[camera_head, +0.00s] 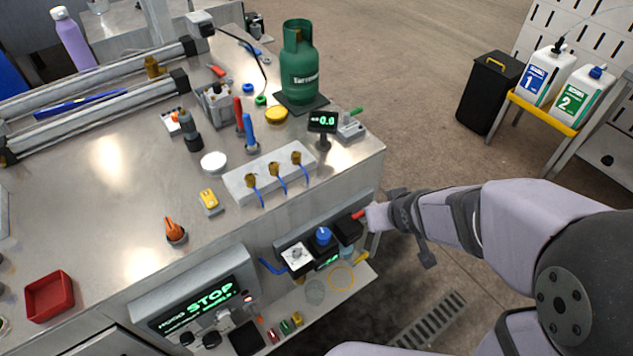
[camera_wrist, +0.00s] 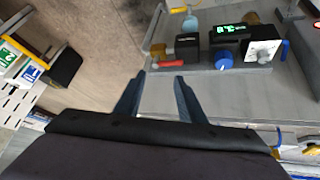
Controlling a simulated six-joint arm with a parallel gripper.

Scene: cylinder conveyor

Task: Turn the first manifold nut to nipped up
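A white manifold block (camera_head: 235,184) lies on the bench top near its front right corner. It carries three brass nuts, a left nut (camera_head: 251,181), a middle nut (camera_head: 275,169) and a right nut (camera_head: 296,158), each with a blue piece hanging toward the front. I cannot tell which one counts as first or how tight each is. My gripper (camera_wrist: 161,74) is open and empty, its two dark fingers apart in the wrist view. In the head view my arm reaches in from the right, with its end off the bench's front right corner, apart from the manifold.
A small display (camera_head: 322,122) reading about 0.0 stands behind the manifold. A green gas bottle (camera_head: 299,75) stands farther back. Below the bench edge are a blue knob (camera_head: 323,235) and a red handle (camera_wrist: 168,62) near my fingers. Two white jugs stand at the far right.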

